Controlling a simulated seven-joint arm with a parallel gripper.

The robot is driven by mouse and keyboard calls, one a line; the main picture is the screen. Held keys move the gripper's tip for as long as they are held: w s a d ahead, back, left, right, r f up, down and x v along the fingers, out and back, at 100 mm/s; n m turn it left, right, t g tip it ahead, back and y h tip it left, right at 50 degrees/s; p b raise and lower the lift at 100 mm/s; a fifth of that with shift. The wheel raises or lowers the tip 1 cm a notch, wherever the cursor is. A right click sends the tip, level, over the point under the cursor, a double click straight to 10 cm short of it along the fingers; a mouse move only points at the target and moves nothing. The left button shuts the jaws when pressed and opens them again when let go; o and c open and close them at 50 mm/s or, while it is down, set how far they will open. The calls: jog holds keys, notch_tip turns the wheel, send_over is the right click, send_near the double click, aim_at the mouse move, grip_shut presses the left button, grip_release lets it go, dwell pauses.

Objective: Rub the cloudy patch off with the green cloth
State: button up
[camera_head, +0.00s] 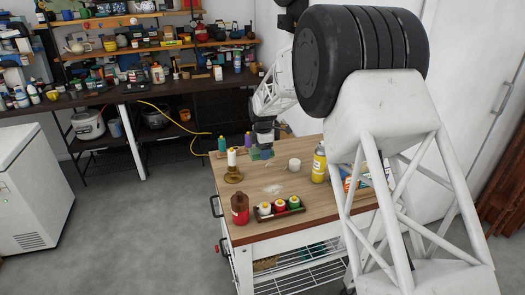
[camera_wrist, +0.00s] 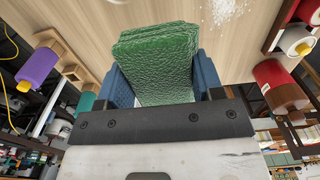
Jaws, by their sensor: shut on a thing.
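The cloudy patch (camera_head: 272,189) is a pale, speckled whitish smear on the wooden top of the work table, left of its middle. It also shows at the top edge of the wrist view (camera_wrist: 222,9). My gripper (camera_head: 262,150) is over the far part of the table, beyond the patch. In the wrist view its blue fingers are shut on the green cloth (camera_wrist: 158,62), a thick, folded, textured pad that sticks out past the fingertips. The cloth appears apart from the patch, with bare wood between them. I cannot tell whether it touches the table.
Near the patch stand a candle in a brass holder (camera_head: 233,167), a white cylinder (camera_head: 294,164), a yellow can (camera_head: 319,165), a brown-red bottle (camera_head: 240,209) and a dark tray (camera_head: 262,217) of coloured jars. Teal (camera_head: 222,146) and purple (camera_head: 248,141) spools stand behind.

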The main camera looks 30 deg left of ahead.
send_near(275, 189)
jog(key=s+a, duration=0.1)
jog(key=s, duration=0.1)
jog(key=s+a, duration=0.1)
jog(key=a, duration=0.1)
jog(key=shift+s+a+f, duration=0.15)
jog(key=shift+s+a, duration=0.05)
jog(key=shift+s, duration=0.15)
jog(key=shift+f, duration=0.15)
jog(key=shift+f, duration=2.75)
jog(key=shift+f, duration=0.6)
jog(key=shift+w, duration=0.1)
jog(key=shift+w+d+r, duration=0.1)
jog(key=shift+w+d, duration=0.7)
jog(key=shift+d, duration=0.05)
jog(key=shift+w+d, duration=0.85)
jog(key=shift+d, duration=0.05)
